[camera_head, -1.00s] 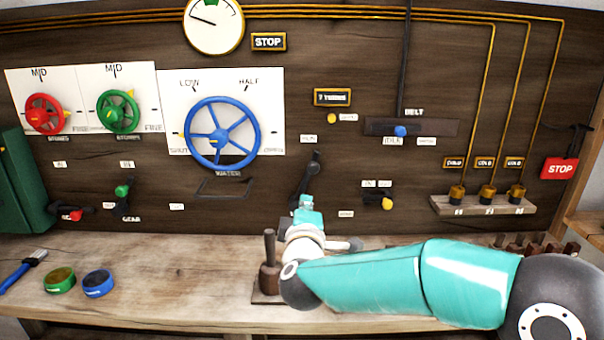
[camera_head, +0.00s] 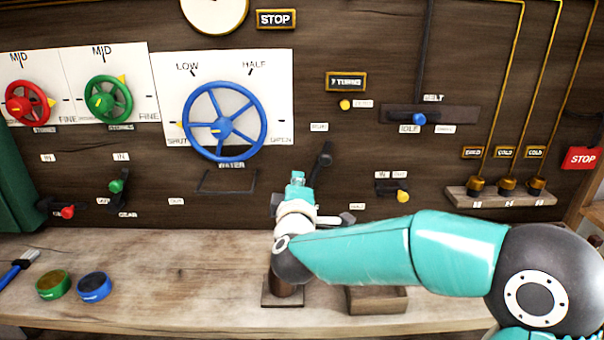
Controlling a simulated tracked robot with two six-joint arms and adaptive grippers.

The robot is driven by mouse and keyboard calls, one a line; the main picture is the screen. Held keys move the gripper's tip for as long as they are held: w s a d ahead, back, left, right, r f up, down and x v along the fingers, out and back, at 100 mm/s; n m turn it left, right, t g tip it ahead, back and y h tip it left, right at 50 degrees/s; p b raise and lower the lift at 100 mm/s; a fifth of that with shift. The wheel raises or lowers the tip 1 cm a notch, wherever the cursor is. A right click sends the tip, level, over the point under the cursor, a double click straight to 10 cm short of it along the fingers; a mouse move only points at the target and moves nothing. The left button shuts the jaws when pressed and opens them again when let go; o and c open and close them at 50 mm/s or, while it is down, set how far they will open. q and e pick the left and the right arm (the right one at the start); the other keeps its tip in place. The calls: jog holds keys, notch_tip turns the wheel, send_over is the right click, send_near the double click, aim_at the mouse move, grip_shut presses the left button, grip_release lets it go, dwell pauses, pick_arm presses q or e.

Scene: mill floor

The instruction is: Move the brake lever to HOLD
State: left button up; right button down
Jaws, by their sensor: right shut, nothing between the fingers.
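A dark lever (camera_head: 325,156) stands on the wall panel just right of my right gripper, its rounded end up and leaning slightly right. It looks like the brake lever, but its labels are too small to read: one plate (camera_head: 319,127) is above it, another (camera_head: 357,206) lower right. Its lower part is partly hidden by my gripper. My right gripper (camera_head: 297,178) is shut and empty, pointing up toward the panel, left of the lever's shaft. I cannot tell whether they touch. My left gripper is not in view.
A blue water wheel (camera_head: 223,128) is up and left of the gripper. A yellow-knobbed lever (camera_head: 402,196) and a blue-knobbed belt slider (camera_head: 419,118) are to the right. A wooden block (camera_head: 376,300) sits on the bench (camera_head: 180,270) below my arm.

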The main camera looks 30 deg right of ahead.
jog(key=w+d, duration=0.6)
jog(key=d, duration=0.2)
jog(key=shift+w+d+f+p, duration=0.35)
jog(key=shift+d+f+p, duration=0.05)
jog(key=shift+f+p, duration=0.05)
jog(key=shift+a, duration=0.15)
